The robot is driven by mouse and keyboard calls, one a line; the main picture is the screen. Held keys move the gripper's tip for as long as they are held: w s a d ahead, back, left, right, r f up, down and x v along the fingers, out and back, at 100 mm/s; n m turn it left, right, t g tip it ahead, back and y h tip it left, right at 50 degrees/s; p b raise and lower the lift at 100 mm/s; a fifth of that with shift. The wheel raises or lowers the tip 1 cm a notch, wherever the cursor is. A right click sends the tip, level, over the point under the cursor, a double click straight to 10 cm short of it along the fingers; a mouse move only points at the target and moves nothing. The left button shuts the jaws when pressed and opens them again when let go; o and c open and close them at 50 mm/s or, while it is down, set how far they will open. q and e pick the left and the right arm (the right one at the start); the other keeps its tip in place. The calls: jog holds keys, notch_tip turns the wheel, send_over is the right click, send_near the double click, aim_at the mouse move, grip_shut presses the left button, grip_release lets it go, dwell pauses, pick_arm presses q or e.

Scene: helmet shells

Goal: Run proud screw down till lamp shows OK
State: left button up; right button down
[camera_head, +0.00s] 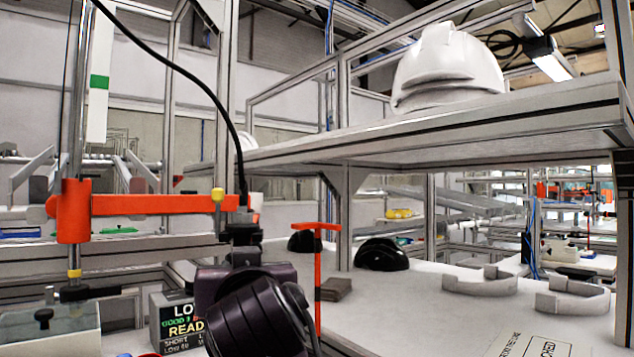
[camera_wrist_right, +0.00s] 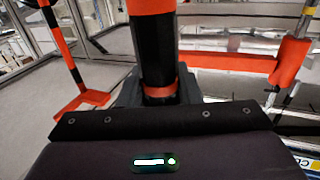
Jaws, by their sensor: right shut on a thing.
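My right gripper (camera_head: 243,236) is shut on the black driver (camera_wrist_right: 158,50), which has orange bands and fills the middle of the right wrist view. The driver stands roughly upright at the end of an orange arm (camera_head: 140,204), with a black cable running up from it. A lamp box (camera_head: 168,325) stands low behind my right wrist, partly covered. Its readable words include READY in yellow and a dimmer green line; I cannot make out a lit OK. The proud screw and the driver's tip are hidden. My left gripper is not in view.
A white helmet shell (camera_head: 447,68) sits on the upper shelf (camera_head: 470,130). On the grey bench are an orange T-shaped stand (camera_head: 318,265), black shells (camera_head: 382,254) and pale curved bands (camera_head: 480,282). A grey block fixture (camera_head: 55,330) is lower left. The bench's right middle is fairly clear.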

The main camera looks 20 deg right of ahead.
aim_at(243, 233)
jog(key=shift+f+b, duration=0.4)
dwell(1.2)
jog(key=shift+r, duration=0.1)
jog(key=shift+r+p, duration=2.05)
jog(key=shift+r, duration=0.95)
